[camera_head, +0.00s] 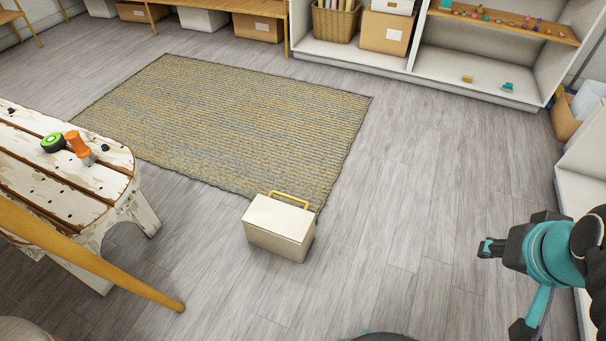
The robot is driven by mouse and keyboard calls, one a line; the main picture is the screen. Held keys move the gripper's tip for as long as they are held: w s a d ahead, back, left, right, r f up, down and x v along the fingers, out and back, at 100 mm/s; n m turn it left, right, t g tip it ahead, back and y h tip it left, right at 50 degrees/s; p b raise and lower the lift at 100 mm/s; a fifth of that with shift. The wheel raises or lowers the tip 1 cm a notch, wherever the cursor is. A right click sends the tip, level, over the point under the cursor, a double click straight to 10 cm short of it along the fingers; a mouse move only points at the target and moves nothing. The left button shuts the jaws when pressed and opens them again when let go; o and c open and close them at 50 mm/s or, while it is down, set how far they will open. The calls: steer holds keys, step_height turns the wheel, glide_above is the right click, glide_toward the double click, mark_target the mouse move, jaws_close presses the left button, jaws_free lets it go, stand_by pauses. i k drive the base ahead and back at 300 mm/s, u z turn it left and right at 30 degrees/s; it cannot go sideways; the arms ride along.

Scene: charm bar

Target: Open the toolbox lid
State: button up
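The toolbox (276,232) is a cream-white box with a yellow handle (289,199) along its far side. It stands on the grey wood floor at the near right corner of the rug, and its lid looks shut. My gripper (486,248) is at the right of the view, well apart from the toolbox, pointing left. It is small and partly dark in this view, so whether its fingers are open or shut is unclear. Nothing shows between the fingertips.
A woven rug (225,122) lies behind the toolbox. A worn white wooden table (60,180) with an orange and a green item stands at left, with a wooden pole in front. White shelving (455,75) lines the back right. Floor between toolbox and gripper is clear.

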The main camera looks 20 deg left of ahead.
mark_target(289, 222)
steer(key=i, duration=3.1)
steer(key=u, duration=4.05)
